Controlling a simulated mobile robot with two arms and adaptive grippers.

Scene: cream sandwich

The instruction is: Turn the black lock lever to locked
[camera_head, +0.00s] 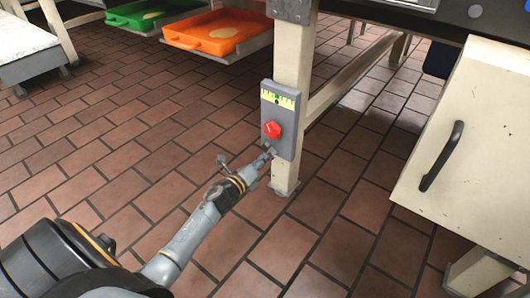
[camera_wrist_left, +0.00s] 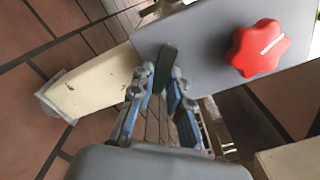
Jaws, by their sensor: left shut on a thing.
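A grey control box (camera_head: 291,140) is fixed to a cream table leg (camera_head: 292,60). It has a yellow scale (camera_head: 279,98) and a red knob (camera_head: 271,130); the red knob (camera_wrist_left: 259,48) also shows in the left wrist view with a white line. Below the knob, the black lock lever (camera_wrist_left: 167,66) sticks out from the box; in the head view my gripper hides it. My left gripper (camera_head: 269,152) is at the box's lower edge. In the left wrist view its fingertips (camera_wrist_left: 160,77) are shut on the lever. My right gripper is not in view.
An orange tray (camera_head: 205,46) and a green tray (camera_head: 122,18) are on shelves at the back left. A cream cabinet (camera_head: 470,130) with a black handle (camera_head: 442,157) stands at the right. The brick-tiled floor (camera_head: 120,130) is clear to the left.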

